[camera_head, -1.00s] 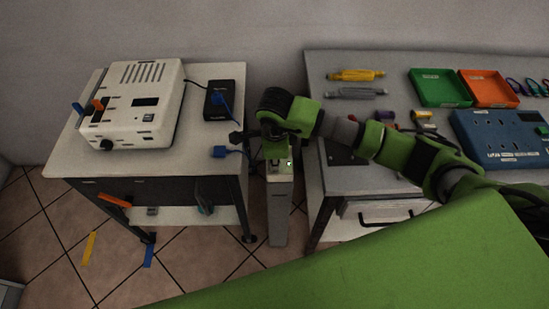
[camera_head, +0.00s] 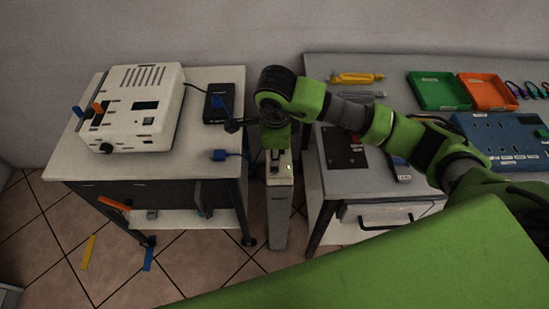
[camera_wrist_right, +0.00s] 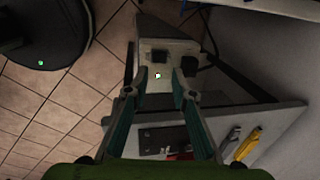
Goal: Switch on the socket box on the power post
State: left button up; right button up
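The power post (camera_head: 279,215) is a slim grey column standing between the two tables. Its socket box (camera_wrist_right: 163,48) is on top, a pale panel with dark sockets, seen from above in the right wrist view. A small bright light (camera_wrist_right: 158,76) shows on the panel and also in the head view (camera_head: 289,168). My right gripper (camera_wrist_right: 160,77) is over the panel, its two fingers apart on either side of the light with nothing between them. I cannot tell whether the fingertips touch the panel. My arm hides part of the post top in the head view. My left gripper is not in view.
A white device (camera_head: 133,108), a black adapter (camera_head: 224,102) and a blue plug (camera_head: 219,155) are on the left table (camera_head: 180,165). The right table holds a black panel (camera_head: 343,147), green tray (camera_head: 438,91), orange tray (camera_head: 487,91) and blue box (camera_head: 495,139). Both table edges flank the post closely.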

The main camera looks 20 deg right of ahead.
jog(key=r, duration=0.3)
jog(key=s+r, duration=0.1)
jog(key=r, duration=0.1)
jog(key=shift+a, duration=0.1)
dwell(0.4)
